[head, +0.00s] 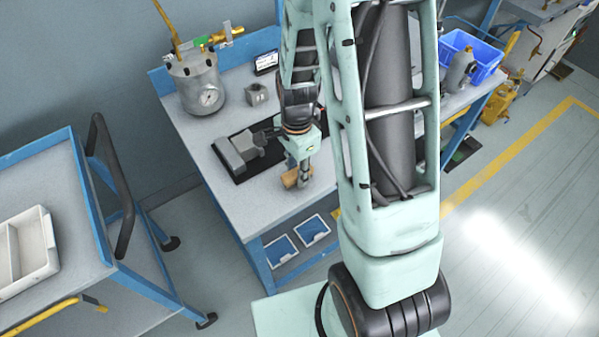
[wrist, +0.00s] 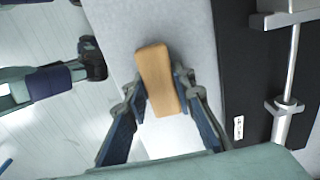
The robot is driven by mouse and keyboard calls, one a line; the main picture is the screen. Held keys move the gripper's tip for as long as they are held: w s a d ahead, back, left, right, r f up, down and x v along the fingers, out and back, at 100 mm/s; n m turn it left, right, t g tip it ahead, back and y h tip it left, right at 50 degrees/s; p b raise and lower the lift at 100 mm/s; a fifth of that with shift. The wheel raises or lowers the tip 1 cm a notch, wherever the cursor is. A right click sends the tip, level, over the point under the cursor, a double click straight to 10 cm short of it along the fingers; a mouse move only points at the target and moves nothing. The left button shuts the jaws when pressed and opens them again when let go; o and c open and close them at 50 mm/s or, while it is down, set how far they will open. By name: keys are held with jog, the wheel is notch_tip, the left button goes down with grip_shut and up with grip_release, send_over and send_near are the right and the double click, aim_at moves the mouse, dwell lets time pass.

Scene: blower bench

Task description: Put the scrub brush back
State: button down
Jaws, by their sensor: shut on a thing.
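The scrub brush shows as a tan wooden block (wrist: 159,80) between my fingers in the wrist view. In the head view the brush (head: 291,178) is a small brown block low over the front part of the bench top. My gripper (wrist: 161,88) is shut on its long sides. In the head view my gripper (head: 298,174) points down at the bench. The bristles are hidden under the block. I cannot tell whether the brush touches the bench.
A grey vise (head: 238,152) on a black mat (head: 268,160) is left of my gripper. A metal pot with a gauge (head: 197,82) and a small grey block (head: 257,94) stand behind. A blue bin (head: 471,58) is at the far right. A cart with a white tray (head: 28,250) stands left.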

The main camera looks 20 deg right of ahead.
jog(key=shift+f, duration=0.15)
jog(key=c, duration=1.6)
grip_release()
notch_tip(320, 180, up, 12)
jog(key=shift+r+p, duration=0.2)
jog(key=shift+p, duration=0.45)
